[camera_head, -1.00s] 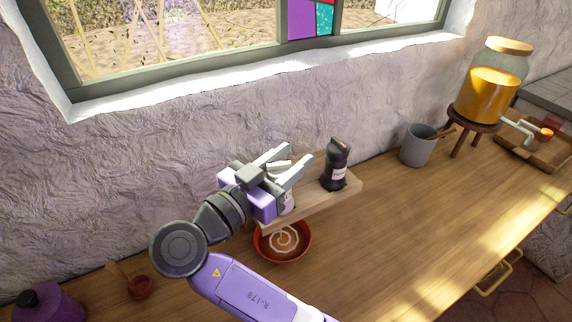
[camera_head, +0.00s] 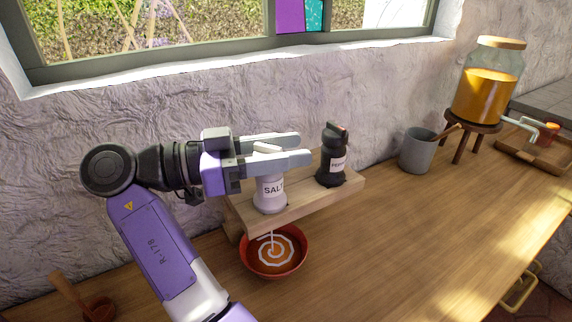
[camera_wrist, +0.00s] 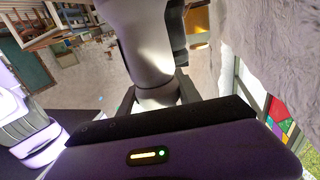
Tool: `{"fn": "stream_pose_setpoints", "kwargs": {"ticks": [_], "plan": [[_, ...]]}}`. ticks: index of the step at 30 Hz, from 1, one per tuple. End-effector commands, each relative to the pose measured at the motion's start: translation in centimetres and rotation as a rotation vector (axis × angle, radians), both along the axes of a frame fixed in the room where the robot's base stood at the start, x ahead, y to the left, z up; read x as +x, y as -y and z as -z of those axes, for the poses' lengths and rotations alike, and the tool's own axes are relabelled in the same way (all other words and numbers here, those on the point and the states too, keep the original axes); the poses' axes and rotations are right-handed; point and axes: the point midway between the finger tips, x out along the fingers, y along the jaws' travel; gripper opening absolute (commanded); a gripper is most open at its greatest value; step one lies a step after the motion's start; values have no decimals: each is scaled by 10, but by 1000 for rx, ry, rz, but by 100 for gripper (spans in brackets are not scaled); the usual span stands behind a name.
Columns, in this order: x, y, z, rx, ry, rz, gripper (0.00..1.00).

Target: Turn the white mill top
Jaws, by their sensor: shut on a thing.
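The white mill (camera_head: 269,193), labelled "SALT", stands upright on a small wooden shelf above the counter. My gripper (camera_head: 280,152) reaches in from the left, level, and is shut on the white mill's top, with one finger on the near side and one on the far side. Part of the top shows between the fingers. In the wrist view the white mill (camera_wrist: 148,60) runs between the jaws. The black mill (camera_head: 331,160), labelled as pepper, stands to the right on the same shelf, just past my fingertips.
An orange-red bowl (camera_head: 300,262) with orange soup and a white swirl sits below the shelf (camera_head: 300,204). A grey cup (camera_head: 416,150) and a juice jar (camera_head: 489,85) on a stand are to the right. A wooden ladle (camera_head: 70,290) lies at lower left. The front right counter is clear.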

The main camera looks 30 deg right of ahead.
Motion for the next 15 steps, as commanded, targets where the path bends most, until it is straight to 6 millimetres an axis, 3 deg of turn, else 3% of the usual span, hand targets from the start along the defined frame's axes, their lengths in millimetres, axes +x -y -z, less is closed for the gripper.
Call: {"fn": "stream_pose_setpoints", "kwargs": {"ticks": [1,15], "plan": [[0,1,6,5,-5,12,0],[-1,1,3,5,-5,43,0]]}}
